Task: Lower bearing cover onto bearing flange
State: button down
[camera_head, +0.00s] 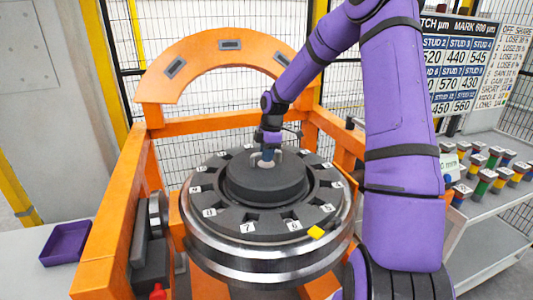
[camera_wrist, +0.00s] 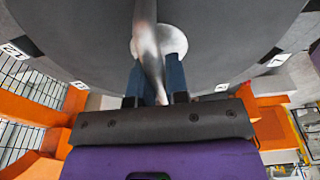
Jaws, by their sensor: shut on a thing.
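The bearing cover (camera_head: 250,185) is a dark grey round disc with a raised middle and a pale handle on top. It sits level in the middle of the bearing flange (camera_head: 214,211), a dark ring with square openings and white number tags. I cannot tell whether a gap is left between them. My gripper (camera_head: 267,157) points down over the cover's centre and is shut on its handle. In the wrist view, the blue fingers (camera_wrist: 156,84) close around the pale metal handle (camera_wrist: 148,45), with the cover's grey underside or face (camera_wrist: 70,30) filling the top.
An orange gantry frame (camera_head: 112,225) with an arch (camera_head: 165,65) surrounds the wheelset. A purple tray (camera_head: 66,243) is at left. Coloured pieces stand on a shelf (camera_head: 490,215) at right, below a number board (camera_head: 460,70).

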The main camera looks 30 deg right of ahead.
jog(key=shift+f, duration=0.4)
jog(key=c, duration=1)
grip_release()
jog(key=shift+c, duration=0.2)
jog(key=r, duration=0.3)
jog(key=d+r, duration=0.1)
jog(key=r, duration=0.6)
jog(key=shift+s+d+r, duration=0.25)
jog(key=shift+d+r, duration=0.05)
jog(key=shift+r, duration=0.05)
